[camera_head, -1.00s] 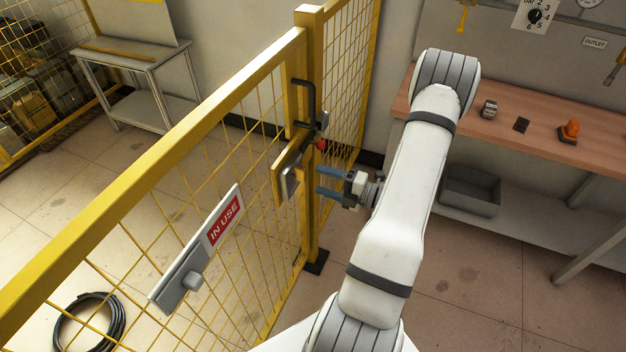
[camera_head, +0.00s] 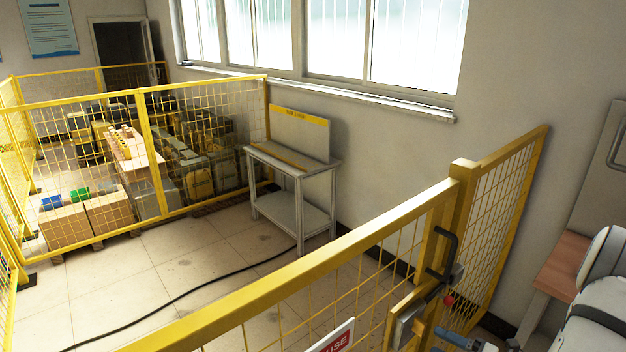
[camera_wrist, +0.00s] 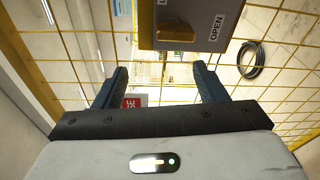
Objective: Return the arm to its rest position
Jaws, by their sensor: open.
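My gripper (camera_wrist: 160,72) is open in the wrist view. Its two blue-grey fingers are spread apart with nothing held between them. Part of the gripper (camera_head: 455,340) also shows at the bottom right of the head view, next to the gate latch. My white arm is cut off at the right edge there, so its full pose is hidden. The grey latch box (camera_wrist: 190,22) with an OPEN label is ahead of the fingers in the wrist view. In the head view the latch (camera_head: 405,318) sits on the yellow fence, below a black handle (camera_head: 441,255).
The yellow mesh fence (camera_head: 290,285) runs across the front, close to my gripper. A wooden workbench (camera_head: 563,275) is at the right. Behind the fence stand a grey table (camera_head: 293,190) and fenced-in boxes (camera_head: 105,212). A black cable (camera_head: 190,292) crosses the open floor.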

